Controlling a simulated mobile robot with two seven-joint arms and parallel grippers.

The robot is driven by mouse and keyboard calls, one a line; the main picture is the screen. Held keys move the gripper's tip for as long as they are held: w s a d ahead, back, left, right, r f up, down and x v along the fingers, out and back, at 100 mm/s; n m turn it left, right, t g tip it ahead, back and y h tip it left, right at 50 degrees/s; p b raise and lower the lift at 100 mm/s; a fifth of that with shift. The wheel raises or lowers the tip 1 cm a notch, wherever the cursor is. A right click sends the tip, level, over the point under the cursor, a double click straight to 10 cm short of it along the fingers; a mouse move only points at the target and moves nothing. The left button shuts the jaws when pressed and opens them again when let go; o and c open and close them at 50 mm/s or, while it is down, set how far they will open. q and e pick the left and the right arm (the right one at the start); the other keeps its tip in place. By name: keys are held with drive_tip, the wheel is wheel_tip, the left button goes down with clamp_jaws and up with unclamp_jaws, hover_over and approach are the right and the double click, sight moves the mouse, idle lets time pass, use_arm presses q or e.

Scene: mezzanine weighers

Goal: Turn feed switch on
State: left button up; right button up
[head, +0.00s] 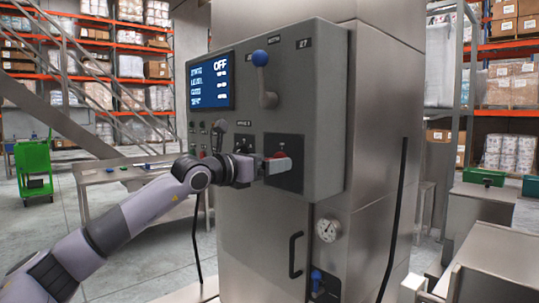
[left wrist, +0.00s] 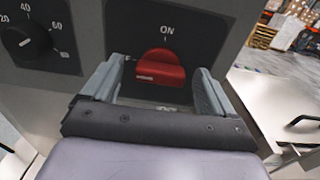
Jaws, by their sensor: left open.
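The red feed switch knob (left wrist: 160,69) sits on a dark plate on the grey control panel (head: 322,110), below the word ON and a short tick. Its handle lies roughly crosswise, with a pale mark toward its left end. In the head view it is a small red patch (head: 279,155), mostly hidden by my gripper. My left gripper (head: 275,165) is at the panel. In the left wrist view its open fingers (left wrist: 157,84) stand either side of the knob, with gaps visible. The panel's blue screen (head: 211,82) reads OFF. My right gripper is not in view.
A blue-knobbed lever (head: 263,75) is above the switch on the panel. A numbered black dial (left wrist: 27,40) is left of it. Below are a door handle (head: 295,254) and a round gauge (head: 328,230). A steel table (head: 120,174) stands behind my arm.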

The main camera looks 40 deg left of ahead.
use_arm(q)
drive_tip(key=shift+w+d, duration=0.1)
drive_tip(key=shift+w, duration=0.2)
drive_tip(key=c, duration=1.1)
drive_tip(key=shift+o, duration=0.2)
drive_tip(key=shift+m, duration=0.3)
drive_tip(key=shift+d+f+m+b, duration=0.1)
drive_tip(key=shift+m+b, duration=0.2)
drive_tip(key=shift+m, duration=4.05)
drive_tip(key=shift+d+f+m+b, duration=0.1)
drive_tip(key=shift+m+b, duration=0.2)
drive_tip(key=shift+m, duration=4.05)
